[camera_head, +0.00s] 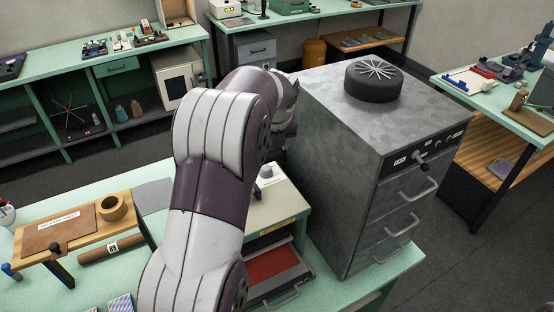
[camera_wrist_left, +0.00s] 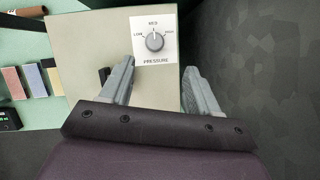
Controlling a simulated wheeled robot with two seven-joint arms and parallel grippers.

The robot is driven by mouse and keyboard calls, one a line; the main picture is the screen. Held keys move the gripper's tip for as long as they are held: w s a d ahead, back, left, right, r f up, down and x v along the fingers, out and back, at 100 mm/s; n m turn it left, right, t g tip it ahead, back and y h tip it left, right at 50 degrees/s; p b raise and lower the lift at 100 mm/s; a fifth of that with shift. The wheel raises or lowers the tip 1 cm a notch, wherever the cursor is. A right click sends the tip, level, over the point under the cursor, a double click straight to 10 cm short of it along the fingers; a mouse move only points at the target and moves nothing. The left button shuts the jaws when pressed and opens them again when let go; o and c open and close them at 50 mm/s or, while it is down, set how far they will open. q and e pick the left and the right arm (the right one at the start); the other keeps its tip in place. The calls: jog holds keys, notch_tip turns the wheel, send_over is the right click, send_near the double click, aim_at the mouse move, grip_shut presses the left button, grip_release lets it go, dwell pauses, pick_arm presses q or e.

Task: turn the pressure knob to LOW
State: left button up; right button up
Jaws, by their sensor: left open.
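In the left wrist view the grey pressure knob (camera_wrist_left: 155,41) sits on a white dial plate (camera_wrist_left: 154,57) marked LOW, MED and HIGH, with PRESSURE below. Its pointer appears to face up towards MED. The plate is on a beige box (camera_wrist_left: 85,42), which also shows in the head view (camera_head: 284,204), partly behind my left arm. My left gripper (camera_wrist_left: 159,63) is open and empty. Its fingertips are apart on either side of the lower part of the dial plate, short of the knob. My right gripper is not in view.
A tall grey metal cabinet (camera_head: 340,150) with a round black fan cap (camera_head: 374,88) stands right of the box. An open drawer with a red inside (camera_head: 272,264) is below the box.

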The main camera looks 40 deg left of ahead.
pick_arm(q)
jog(key=f+p, duration=0.1)
jog(key=f, duration=0.1)
jog(key=a+f+p, duration=0.1)
jog(key=f+p, duration=0.1)
jog(key=f, duration=0.1)
jog(key=shift+s+a+f, duration=0.15)
jog(key=shift+a+f, duration=0.15)
jog(key=shift+a, duration=0.1)
jog(key=x, duration=0.3)
jog(key=w+p+x, duration=0.1)
jog(key=x, duration=0.2)
jog(key=shift+w+a, duration=0.1)
jog(key=shift+s+r, duration=0.2)
jog(key=shift+s, duration=0.2)
jog(key=shift+w+d, duration=0.1)
jog(key=shift+d, duration=0.1)
jog(key=c, duration=1)
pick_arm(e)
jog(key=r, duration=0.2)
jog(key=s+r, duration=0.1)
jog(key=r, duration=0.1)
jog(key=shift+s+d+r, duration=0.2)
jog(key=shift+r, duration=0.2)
